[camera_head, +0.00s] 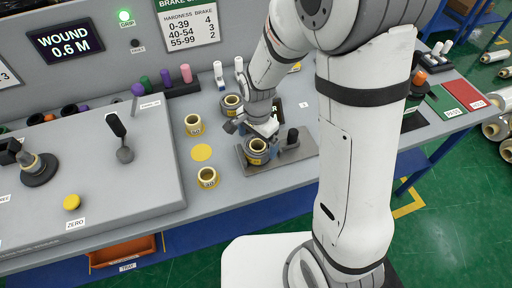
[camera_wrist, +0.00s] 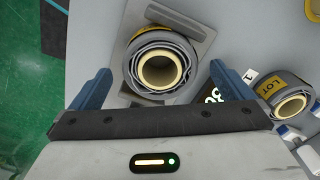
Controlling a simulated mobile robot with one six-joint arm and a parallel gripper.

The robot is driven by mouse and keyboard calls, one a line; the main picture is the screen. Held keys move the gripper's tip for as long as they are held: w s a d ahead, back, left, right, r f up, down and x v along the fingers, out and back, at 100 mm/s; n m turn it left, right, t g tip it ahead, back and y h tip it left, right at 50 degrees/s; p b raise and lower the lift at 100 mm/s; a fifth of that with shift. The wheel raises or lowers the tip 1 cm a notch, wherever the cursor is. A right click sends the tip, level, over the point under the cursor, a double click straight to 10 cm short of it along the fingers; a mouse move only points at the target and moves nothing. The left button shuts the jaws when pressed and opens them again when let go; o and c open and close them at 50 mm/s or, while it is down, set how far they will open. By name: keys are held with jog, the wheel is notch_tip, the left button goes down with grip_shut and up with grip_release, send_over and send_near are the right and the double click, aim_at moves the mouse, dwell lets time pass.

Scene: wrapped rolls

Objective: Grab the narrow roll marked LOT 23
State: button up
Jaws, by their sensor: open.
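A grey wrapped roll with a pale core (camera_wrist: 160,70) stands on a grey plate, between my gripper's two blue fingers in the wrist view. In the head view this roll (camera_head: 257,158) is under my gripper (camera_head: 255,137), partly covered. My gripper (camera_wrist: 156,78) is open, with a gap on each side of the roll. Another grey roll (camera_wrist: 281,99), with a yellow label reading LOT, stands to the right outside the fingers; its number is not legible. The head view also shows rolls with yellow labels (camera_head: 193,125), (camera_head: 207,178) and (camera_head: 232,104). I cannot tell which is LOT 23.
A yellow disc (camera_head: 201,152) lies on the bench between two rolls. A grey console (camera_head: 100,185) with a lever fills the left. Coloured spools stand along the back. The bench's front edge is close to the plate.

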aim_at(257, 147)
jog(key=shift+f, duration=1.75)
jog(key=shift+c, duration=0.4)
jog(key=shift+r, duration=0.1)
jog(key=c, duration=1.2)
